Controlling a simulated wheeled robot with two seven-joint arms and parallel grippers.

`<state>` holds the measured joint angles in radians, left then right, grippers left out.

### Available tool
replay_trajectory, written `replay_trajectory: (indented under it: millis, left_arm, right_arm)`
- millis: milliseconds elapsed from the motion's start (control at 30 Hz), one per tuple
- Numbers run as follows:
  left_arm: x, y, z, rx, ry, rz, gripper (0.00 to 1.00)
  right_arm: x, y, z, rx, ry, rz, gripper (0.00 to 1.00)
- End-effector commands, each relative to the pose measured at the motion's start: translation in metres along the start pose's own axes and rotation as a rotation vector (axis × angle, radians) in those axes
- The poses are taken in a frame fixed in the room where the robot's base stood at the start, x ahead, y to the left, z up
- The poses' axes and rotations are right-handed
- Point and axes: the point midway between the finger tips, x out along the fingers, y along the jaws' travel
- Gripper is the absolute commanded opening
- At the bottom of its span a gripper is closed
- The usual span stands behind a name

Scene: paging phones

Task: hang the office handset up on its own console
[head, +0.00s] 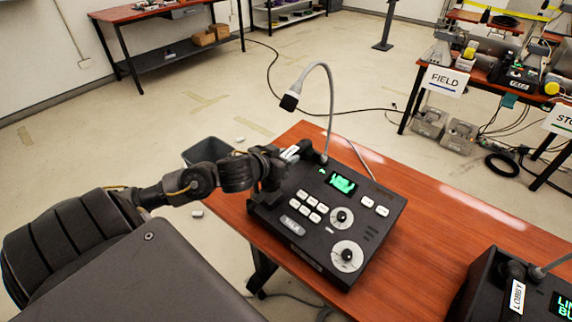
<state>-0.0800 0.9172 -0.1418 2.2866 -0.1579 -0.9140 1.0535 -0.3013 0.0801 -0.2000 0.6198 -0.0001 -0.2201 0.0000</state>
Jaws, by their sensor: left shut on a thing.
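A black console (318,262) with a green screen, white buttons, two round dials and a gooseneck microphone stands on the red-brown table. My left gripper (272,170) is at the console's left end, shut on a dark handset with a white label (290,152). Most of this handset is hidden by the gripper, and its label is too small to read. I cannot tell whether it touches the console. My right gripper is not in view.
A second console (482,290) with a handset labelled LOBBY (517,297) stands at the lower right. The red-brown table (425,225) is bare between the consoles. A grey bin (207,150) stands on the floor behind my left arm. Benches with FIELD (444,81) and other signs stand farther back.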

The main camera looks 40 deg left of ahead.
Motion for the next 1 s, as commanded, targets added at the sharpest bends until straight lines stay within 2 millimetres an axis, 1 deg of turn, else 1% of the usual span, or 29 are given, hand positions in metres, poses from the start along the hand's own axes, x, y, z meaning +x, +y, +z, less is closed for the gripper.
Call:
replay_trajectory:
  millis: [67,100,133,233,667,700,867,1000]
  left_arm:
    - [0.009,-0.006,0.009,-0.002,-0.001,-0.003,0.03]
    - [0.011,-0.005,0.017,-0.005,-0.002,-0.001,0.03]
    - [0.013,-0.004,0.022,-0.005,-0.003,0.000,0.03]
    - [0.017,-0.004,0.031,-0.003,-0.001,-0.001,0.03]
    - [0.019,-0.004,0.036,-0.002,0.001,-0.001,0.03]
    - [0.019,-0.005,0.037,-0.001,0.000,-0.001,0.34]
    - [0.019,-0.005,0.036,0.000,0.000,-0.001,0.54]
    - [0.019,-0.005,0.036,0.000,0.000,-0.001,0.54]
  right_arm:
    - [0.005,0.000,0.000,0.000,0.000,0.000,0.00]
    - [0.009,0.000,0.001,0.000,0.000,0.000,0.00]
    - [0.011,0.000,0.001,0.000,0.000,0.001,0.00]
    - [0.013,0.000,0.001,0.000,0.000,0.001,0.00]
    - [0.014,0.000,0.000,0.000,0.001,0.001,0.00]
    - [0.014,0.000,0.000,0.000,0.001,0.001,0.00]
    - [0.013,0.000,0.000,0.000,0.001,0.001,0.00]
    - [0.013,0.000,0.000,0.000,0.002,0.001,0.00]
